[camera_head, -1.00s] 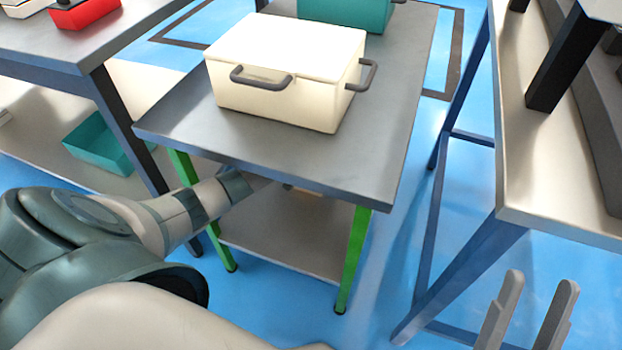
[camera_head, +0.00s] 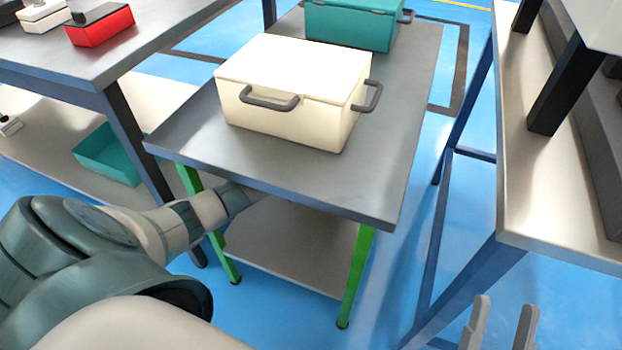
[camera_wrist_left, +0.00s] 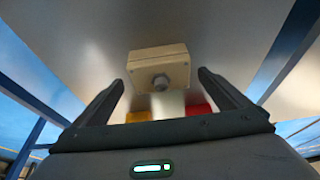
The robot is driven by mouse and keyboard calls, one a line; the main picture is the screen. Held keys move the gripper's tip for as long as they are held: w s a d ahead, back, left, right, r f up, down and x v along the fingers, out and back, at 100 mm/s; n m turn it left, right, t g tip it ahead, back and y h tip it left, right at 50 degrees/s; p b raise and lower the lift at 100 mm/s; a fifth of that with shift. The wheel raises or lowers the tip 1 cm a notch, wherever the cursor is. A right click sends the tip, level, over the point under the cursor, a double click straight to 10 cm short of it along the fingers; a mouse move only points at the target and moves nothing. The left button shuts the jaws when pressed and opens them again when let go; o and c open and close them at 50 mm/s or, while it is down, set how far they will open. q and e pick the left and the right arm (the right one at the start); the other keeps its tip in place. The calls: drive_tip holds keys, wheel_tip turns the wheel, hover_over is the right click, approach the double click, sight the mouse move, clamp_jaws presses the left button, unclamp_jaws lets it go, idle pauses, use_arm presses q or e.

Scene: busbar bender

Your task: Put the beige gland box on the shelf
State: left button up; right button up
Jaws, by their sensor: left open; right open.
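The beige gland box (camera_wrist_left: 158,68), with a round grey gland on its face, shows in the left wrist view against a pale grey surface. My left gripper (camera_wrist_left: 160,82) is open, its dark fingers spread on either side below the box. Clear gaps show between the fingers and the box, so it is not gripped. In the head view my left arm reaches under the front edge of the cart's top, which hides the left gripper and the gland box. My right gripper (camera_head: 504,308) is open and empty at the lower right. The cart's lower shelf (camera_head: 290,245) looks bare where visible.
A cream lidded case (camera_head: 290,95) and a teal case (camera_head: 350,22) stand on the cart top (camera_head: 190,140). A left bench (camera_head: 70,60) and a right bench (camera_head: 535,180) flank the cart. Yellow (camera_wrist_left: 138,116), white and red (camera_wrist_left: 197,109) patches show beyond the left gripper.

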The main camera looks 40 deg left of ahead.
use_arm(q)
drive_tip(key=shift+p+v, duration=0.35)
drive_tip(key=shift+v, duration=0.9)
drive_tip(key=shift+p+v, duration=0.8)
drive_tip(key=shift+v, duration=1.95)
use_arm(e)
drive_tip(key=w+a+f+g+h, duration=0.1)
drive_tip(key=w+f+g, duration=0.2)
drive_tip(key=f+g, duration=0.2)
drive_tip(key=shift+f+h, duration=0.3)
drive_tip(key=shift+f, duration=1.2)
